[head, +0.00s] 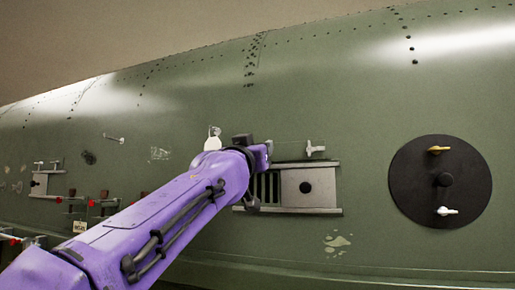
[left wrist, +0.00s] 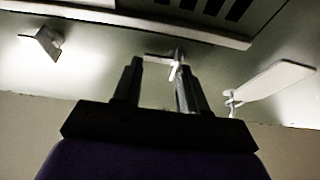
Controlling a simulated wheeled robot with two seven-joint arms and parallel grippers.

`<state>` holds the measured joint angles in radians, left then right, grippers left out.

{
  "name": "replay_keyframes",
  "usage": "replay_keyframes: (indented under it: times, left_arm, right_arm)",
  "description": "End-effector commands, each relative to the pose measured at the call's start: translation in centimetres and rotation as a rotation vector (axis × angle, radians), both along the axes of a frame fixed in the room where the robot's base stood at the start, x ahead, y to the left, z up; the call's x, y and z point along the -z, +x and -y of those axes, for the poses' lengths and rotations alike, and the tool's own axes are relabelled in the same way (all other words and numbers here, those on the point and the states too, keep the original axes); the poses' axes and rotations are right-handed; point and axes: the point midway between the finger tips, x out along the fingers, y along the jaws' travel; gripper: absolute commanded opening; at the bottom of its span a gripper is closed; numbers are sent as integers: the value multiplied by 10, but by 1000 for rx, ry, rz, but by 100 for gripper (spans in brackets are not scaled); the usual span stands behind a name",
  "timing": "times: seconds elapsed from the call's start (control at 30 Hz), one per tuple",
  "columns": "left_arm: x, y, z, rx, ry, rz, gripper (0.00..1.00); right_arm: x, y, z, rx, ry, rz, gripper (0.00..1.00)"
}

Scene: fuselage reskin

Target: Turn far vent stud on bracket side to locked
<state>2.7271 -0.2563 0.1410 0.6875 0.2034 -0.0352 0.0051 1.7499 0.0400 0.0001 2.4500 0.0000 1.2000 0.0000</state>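The vent has a dark slatted grille (head: 268,188) and a pale cover plate (head: 310,187) between two rails. My left gripper (head: 262,152) is at the vent's upper left edge in the head view. In the left wrist view my left gripper (left wrist: 158,64) has its two fingers apart. A small white stud handle (left wrist: 174,58) shows at the fingertips, near the right finger; whether it is touched is unclear. In the head view the gripper hides this stud. Another white stud (head: 314,149) stands above the cover plate. My right gripper is not in view.
A white paddle-shaped tag (head: 213,139) stands out from the skin close left of my gripper; a white paddle (left wrist: 275,82) also shows in the left wrist view. A round black panel (head: 408,178) with yellow and white handles is at the right. The skin between is clear.

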Motion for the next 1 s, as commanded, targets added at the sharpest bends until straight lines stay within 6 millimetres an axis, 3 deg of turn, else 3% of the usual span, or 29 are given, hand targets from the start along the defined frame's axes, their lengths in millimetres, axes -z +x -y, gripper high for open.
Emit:
replay_keyframes:
  times: [0.37,1.0]
  left_arm:
    - [1,0,-1,1,54,19,12]
    - [6,0,-2,0,468,154,12]
  right_arm:
    - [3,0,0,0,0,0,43]
    - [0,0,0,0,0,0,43]
